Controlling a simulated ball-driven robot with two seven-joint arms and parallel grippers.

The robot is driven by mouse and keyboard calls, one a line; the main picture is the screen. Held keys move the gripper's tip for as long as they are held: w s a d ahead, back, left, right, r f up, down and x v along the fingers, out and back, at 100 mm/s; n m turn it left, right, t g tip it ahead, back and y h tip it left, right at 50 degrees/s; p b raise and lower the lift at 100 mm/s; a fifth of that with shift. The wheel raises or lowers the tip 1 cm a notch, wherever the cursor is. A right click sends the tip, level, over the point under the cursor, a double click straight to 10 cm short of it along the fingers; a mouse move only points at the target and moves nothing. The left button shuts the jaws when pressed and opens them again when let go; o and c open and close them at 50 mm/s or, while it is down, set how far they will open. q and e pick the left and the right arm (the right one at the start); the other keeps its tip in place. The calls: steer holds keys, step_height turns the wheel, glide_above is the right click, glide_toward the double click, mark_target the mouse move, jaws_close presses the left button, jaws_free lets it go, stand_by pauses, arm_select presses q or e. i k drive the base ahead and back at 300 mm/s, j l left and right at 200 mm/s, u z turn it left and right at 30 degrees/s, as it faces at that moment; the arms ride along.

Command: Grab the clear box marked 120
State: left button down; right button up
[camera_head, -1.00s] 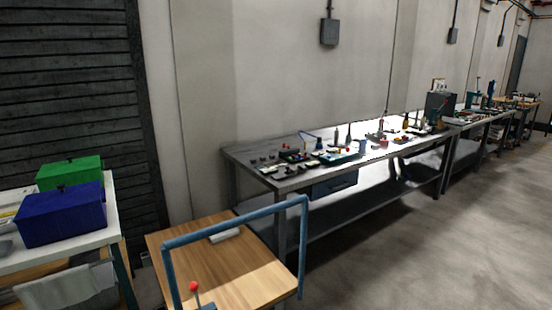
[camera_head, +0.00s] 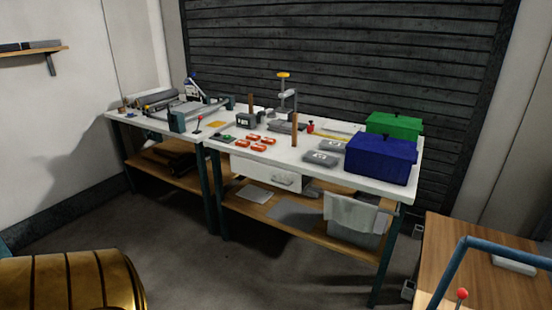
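Two small greyish boxes with pale labels lie on the white-topped workbench, left of the blue box: a nearer box (camera_head: 320,158) and a farther box (camera_head: 331,146). The labels are too small to read, so I cannot tell whether either is marked 120 or is clear. Neither of my grippers is in view.
The white-topped workbench (camera_head: 385,183) also holds a blue box (camera_head: 382,159), a green box (camera_head: 394,125), several orange-red pieces (camera_head: 254,139) and a stand (camera_head: 284,97). A wooden-topped cart (camera_head: 497,285) is at lower right. A gold ribbed object (camera_head: 75,283) fills the lower left. Grey floor lies in front.

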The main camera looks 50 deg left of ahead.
mark_target(317, 159)
steer(key=u, duration=1.3)
